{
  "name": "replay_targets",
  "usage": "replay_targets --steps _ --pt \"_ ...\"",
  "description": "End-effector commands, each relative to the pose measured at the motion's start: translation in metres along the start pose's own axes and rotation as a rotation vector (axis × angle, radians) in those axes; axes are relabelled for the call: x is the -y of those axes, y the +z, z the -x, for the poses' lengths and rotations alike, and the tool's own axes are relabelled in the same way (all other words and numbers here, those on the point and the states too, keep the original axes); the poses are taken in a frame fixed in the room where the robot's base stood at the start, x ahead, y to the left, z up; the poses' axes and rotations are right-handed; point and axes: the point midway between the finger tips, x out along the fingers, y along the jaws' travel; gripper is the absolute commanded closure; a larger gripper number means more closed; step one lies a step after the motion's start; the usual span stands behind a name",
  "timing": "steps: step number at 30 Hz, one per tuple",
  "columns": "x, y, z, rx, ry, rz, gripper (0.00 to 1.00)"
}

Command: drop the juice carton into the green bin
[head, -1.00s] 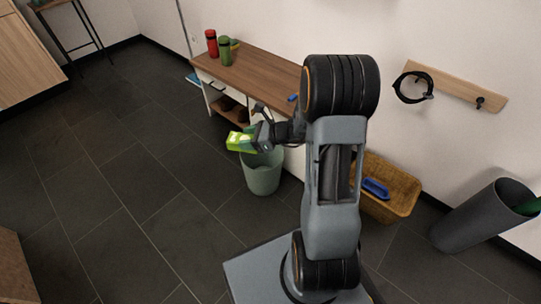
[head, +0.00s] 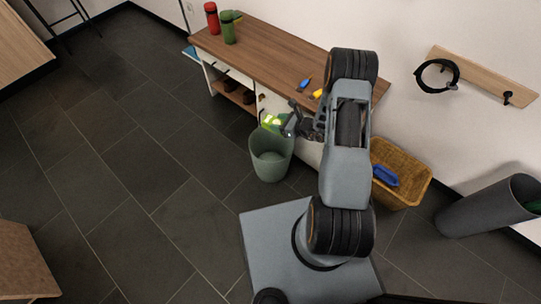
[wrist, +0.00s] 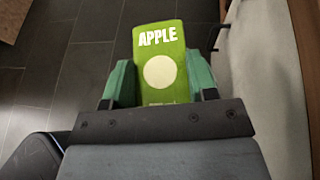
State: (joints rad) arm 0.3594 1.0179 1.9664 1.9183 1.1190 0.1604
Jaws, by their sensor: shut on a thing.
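The juice carton (wrist: 160,60) is green with the word APPLE and a pale round patch. My gripper (wrist: 162,85) is shut on it, one green finger on each side in the wrist view. In the head view the carton (head: 271,122) is small and bright green at the end of my gripper (head: 283,122). It shows just above the rim of the green bin (head: 270,167) in the picture. The bin is pale green, stands upright on the floor, and its visible inside looks empty. The wrist view does not show the bin.
A wooden-topped bench (head: 265,55) stands behind the bin, with a red bottle (head: 211,18), a green bottle (head: 228,28) and small tools (head: 305,83) on it. Floor at left is clear.

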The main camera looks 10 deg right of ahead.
Motion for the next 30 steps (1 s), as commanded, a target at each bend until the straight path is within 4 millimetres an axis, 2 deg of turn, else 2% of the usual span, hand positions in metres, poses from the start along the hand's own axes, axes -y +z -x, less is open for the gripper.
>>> replay_targets --steps 16,27,28,30 --pt "-0.002 -0.048 -0.022 0.0 0.004 0.001 0.7" --pt "-0.001 -0.051 -0.023 0.001 0.004 0.002 0.7" --pt "-0.001 -0.051 -0.023 0.001 0.004 0.002 0.45" --pt "-0.001 -0.051 -0.023 0.001 0.004 0.002 0.38"
